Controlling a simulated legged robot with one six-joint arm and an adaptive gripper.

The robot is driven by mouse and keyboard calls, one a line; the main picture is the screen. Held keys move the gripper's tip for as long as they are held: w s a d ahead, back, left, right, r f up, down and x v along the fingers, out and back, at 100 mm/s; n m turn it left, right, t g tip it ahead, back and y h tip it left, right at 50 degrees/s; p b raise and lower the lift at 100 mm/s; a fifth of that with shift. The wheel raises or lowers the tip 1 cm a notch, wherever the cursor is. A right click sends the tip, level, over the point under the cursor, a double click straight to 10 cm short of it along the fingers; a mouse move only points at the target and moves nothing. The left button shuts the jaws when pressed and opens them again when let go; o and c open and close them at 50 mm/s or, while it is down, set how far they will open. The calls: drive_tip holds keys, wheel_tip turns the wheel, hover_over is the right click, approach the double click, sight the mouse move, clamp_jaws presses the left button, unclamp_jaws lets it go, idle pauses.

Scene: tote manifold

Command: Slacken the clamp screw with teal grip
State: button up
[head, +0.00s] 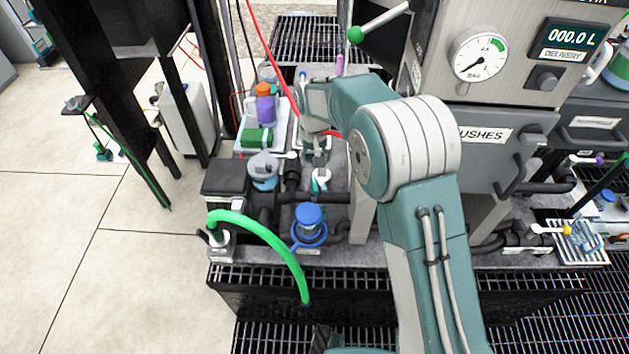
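A small white fitting with a teal part (321,181) stands among the dark pipes on the bench, just below my gripper. The teal part looks like the teal grip of the clamp screw, but it is too small to be sure. My gripper (316,158) points down from the wrist, close above this fitting. Whether they touch cannot be told. The fingers are small and partly merge with the pipework behind, so their opening does not show.
A blue-capped fitting (308,222) and a grey-lidded jar (264,170) stand close by on the left. A green hose (275,240) arches over the front edge. A tray (240,147) holds bottles behind. A grey gauge cabinet (510,95) stands right, a green-knobbed lever (356,35) above.

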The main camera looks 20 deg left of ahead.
sight(314, 183)
wheel_tip(314, 183, down, 10)
drive_tip(key=shift+f, duration=0.1)
idle(0.4)
clamp_jaws()
